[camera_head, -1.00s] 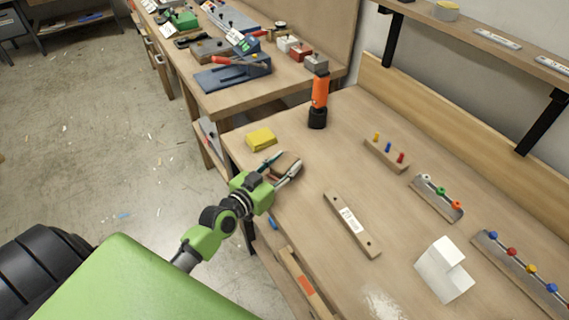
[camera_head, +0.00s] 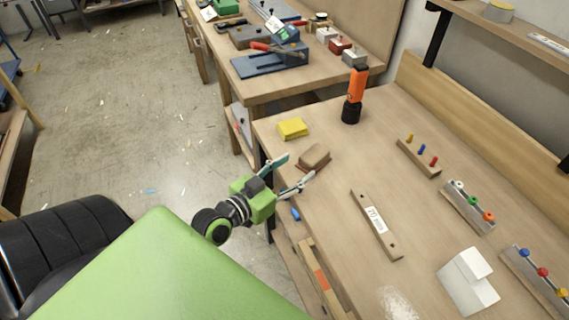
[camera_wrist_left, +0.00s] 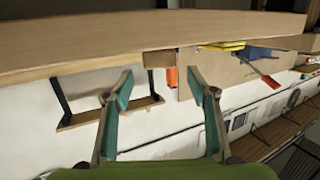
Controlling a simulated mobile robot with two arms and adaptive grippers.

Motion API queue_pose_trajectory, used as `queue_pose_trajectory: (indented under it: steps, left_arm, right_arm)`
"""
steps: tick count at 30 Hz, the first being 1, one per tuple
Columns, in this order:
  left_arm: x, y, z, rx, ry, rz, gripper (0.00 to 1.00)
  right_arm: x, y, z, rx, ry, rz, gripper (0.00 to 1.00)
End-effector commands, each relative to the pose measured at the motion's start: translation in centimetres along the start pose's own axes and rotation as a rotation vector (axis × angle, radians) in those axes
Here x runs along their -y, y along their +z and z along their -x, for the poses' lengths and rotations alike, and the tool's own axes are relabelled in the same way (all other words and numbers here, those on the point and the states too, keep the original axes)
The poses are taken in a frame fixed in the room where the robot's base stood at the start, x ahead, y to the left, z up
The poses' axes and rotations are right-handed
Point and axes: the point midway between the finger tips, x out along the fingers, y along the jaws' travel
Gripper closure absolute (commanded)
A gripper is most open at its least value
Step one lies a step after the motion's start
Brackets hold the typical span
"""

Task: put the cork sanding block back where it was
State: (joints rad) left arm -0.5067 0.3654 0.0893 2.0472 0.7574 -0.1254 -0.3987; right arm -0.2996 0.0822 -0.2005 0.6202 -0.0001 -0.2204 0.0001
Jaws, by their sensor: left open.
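The cork sanding block (camera_head: 315,155), a small brown block, rests on a thin reddish-brown patch (camera_head: 312,168) near the bench's left edge. My left gripper (camera_head: 293,171) is open and empty just off that edge, its fingers pointing at the block and apart from it. In the left wrist view the picture is upside down. There the block (camera_wrist_left: 159,62) shows end-on against the bench top, centred beyond the gap between the open fingers (camera_wrist_left: 160,82). My right gripper is not in view.
A yellow block (camera_head: 292,129) and an orange-and-black torch (camera_head: 355,96) stand behind the cork block on the bench (camera_head: 340,215). A drilled wooden bar (camera_head: 376,224), a peg rack (camera_head: 419,158) and a white angled piece (camera_head: 468,281) lie to the right. Bare bench top lies between them.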

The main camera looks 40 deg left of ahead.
Motion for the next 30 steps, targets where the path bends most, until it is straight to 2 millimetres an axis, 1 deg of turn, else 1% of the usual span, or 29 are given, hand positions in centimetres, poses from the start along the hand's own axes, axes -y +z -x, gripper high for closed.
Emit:
queue_pose_trajectory:
  steps: [1, 3, 6, 9, 13, 30]
  left_arm:
    - [0.0, 0.1, 0.9, 0.002, 0.001, -0.002, 0.48]
    - [0.0, 0.2, 1.8, 0.002, 0.001, -0.003, 0.48]
    - [0.0, 0.1, 2.7, 0.001, 0.0, -0.001, 0.48]
    - [0.0, 0.0, 3.3, -0.001, 0.0, 0.0, 0.48]
    - [0.0, -0.1, 3.5, -0.002, 0.0, 0.0, 0.48]
    - [0.0, -0.1, 3.5, -0.001, 0.0, 0.0, 0.48]
  right_arm:
    - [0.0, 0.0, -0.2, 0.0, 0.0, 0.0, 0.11]
    - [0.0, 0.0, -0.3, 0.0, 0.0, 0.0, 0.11]
    - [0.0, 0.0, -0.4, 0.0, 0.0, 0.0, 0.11]
    - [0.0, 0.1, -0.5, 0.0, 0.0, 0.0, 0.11]
    - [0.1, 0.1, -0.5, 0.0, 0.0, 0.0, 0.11]
    - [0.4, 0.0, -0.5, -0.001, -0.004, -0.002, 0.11]
